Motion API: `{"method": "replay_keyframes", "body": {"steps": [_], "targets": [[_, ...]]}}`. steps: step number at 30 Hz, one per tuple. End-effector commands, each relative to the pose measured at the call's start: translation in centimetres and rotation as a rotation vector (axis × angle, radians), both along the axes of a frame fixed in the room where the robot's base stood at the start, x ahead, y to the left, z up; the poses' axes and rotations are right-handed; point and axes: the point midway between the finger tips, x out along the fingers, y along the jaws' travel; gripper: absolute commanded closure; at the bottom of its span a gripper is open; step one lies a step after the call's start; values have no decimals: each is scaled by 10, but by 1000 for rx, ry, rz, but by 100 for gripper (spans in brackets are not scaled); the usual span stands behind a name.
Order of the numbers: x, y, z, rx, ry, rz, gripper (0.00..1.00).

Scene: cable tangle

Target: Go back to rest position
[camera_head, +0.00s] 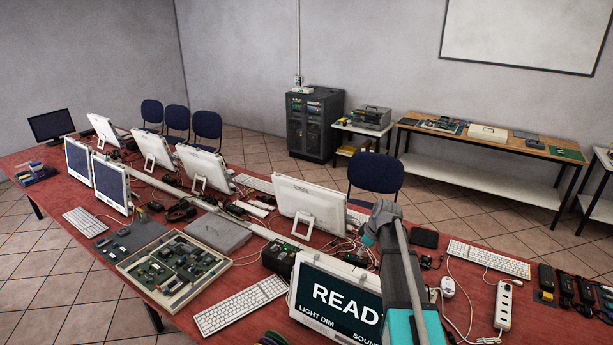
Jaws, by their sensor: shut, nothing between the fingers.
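My arm (408,287), grey with teal parts, rises from the bottom edge at the right of centre. The arm's upper end is a grey joint (384,213) with a teal patch, in front of the dark blue chair. My gripper's fingers do not show.
Monitors, keyboards, a circuit board case (174,268), a power strip (503,306) and tangled cables crowd the table. A wooden bench (478,143) and a dark cabinet (314,124) stand by the far wall.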

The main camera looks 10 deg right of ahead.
Motion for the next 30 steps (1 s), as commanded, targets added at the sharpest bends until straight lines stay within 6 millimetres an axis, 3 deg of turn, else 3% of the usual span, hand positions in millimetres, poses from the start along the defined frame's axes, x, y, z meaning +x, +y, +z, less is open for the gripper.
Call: {"method": "replay_keyframes", "body": {"steps": [8, 21, 30], "targets": [[-35, 27, -31, -6, 66, -105, 100], [-151, 95, -117, -76, 251, -526, 100], [-215, 119, -156, -135, 306, -793, 100]]}}
